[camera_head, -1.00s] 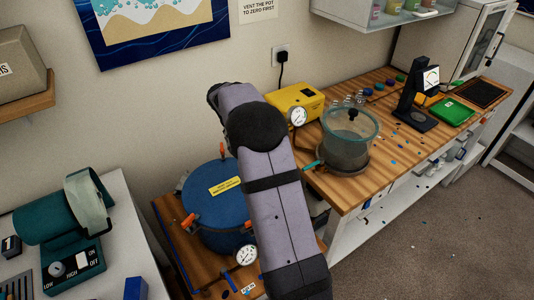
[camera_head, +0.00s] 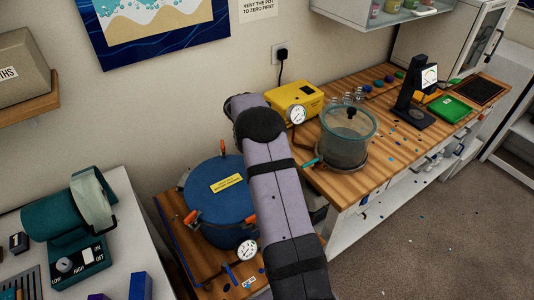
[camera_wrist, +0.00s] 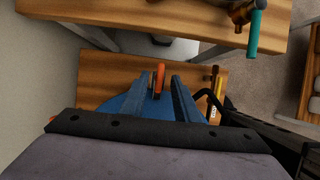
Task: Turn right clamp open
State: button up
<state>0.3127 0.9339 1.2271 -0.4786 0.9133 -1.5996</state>
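A blue pot (camera_head: 205,205) with a yellow label on its lid stands on a wooden stand at the centre left in the head view. Orange-handled clamps sit around its rim: a back one (camera_head: 222,147), a left one (camera_head: 190,219) and a right one (camera_head: 250,222) beside my arm. In the wrist view an orange clamp handle (camera_wrist: 159,77), apparently the right one, stands upright at the pot's rim. My gripper (camera_wrist: 163,85) is open, its two fingers either side of that handle with gaps visible. In the head view my arm hides my fingers.
A pressure gauge (camera_head: 247,250) is at the pot's front. The wooden bench (camera_head: 390,165) on the right carries a glass chamber (camera_head: 347,140) and a yellow pump (camera_head: 294,97). A teal-handled valve (camera_wrist: 254,33) is near the bench edge.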

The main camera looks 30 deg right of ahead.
jog(key=shift+x, duration=0.75)
jog(key=shift+c, duration=0.7)
grip_shut()
jog(key=shift+m, duration=0.3)
jog(key=m, duration=0.1)
jog(key=m+g, duration=0.1)
jog(key=shift+w+m, duration=0.2)
jog(key=shift+m, duration=0.1)
jog(key=shift+m+g+y+b, duration=0.3)
jog(key=shift+m+g, duration=0.4)
jog(key=shift+m, duration=1.5)
jog(key=shift+r, duration=0.1)
